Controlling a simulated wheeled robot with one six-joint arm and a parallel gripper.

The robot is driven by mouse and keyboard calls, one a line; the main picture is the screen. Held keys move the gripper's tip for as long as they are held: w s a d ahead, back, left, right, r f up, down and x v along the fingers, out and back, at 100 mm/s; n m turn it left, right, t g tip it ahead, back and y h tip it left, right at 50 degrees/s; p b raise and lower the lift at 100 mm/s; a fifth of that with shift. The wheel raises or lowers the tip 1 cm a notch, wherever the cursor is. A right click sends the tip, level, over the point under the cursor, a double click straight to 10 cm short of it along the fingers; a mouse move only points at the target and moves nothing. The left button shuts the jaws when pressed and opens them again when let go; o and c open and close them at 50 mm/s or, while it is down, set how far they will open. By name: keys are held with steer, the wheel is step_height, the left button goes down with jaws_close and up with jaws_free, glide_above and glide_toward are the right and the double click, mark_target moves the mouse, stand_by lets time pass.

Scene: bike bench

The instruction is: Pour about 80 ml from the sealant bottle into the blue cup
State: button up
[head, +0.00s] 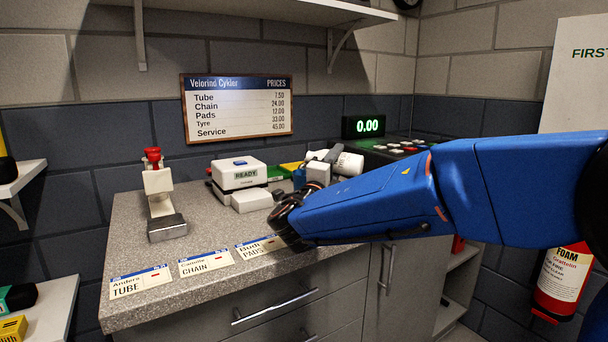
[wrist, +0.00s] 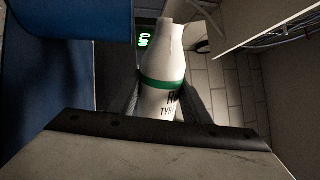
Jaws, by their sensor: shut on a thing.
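My gripper (head: 331,158) is shut on the white sealant bottle (head: 350,164), up over the back of the bench. The bottle looks tipped well over onto its side, its narrower end toward the left. In the wrist view the bottle (wrist: 160,102) shows its green band and dark lettering between the two fingers (wrist: 163,95). A small blue thing (head: 299,178), likely the blue cup, shows just left of my wrist and below the bottle's left end. My arm hides part of that area. I cannot see any liquid or the cup's inside.
A white box reading READY (head: 238,174) stands left of the cup. A red-topped tool (head: 158,190) stands at the bench's left. A till with a 0.00 display (head: 368,126) is behind right.

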steer(key=shift+n, duration=0.4)
steer(key=shift+r+n+y, duration=0.1)
steer(key=shift+n+y, duration=0.2)
steer(key=shift+s+a+r, duration=0.1)
steer(key=shift+s+a, duration=0.05)
steer(key=shift+a, duration=0.05)
steer(key=shift+w+r+n, duration=0.15)
steer(key=shift+w+n, duration=0.05)
steer(key=shift+n, duration=0.2)
stand_by(0.4)
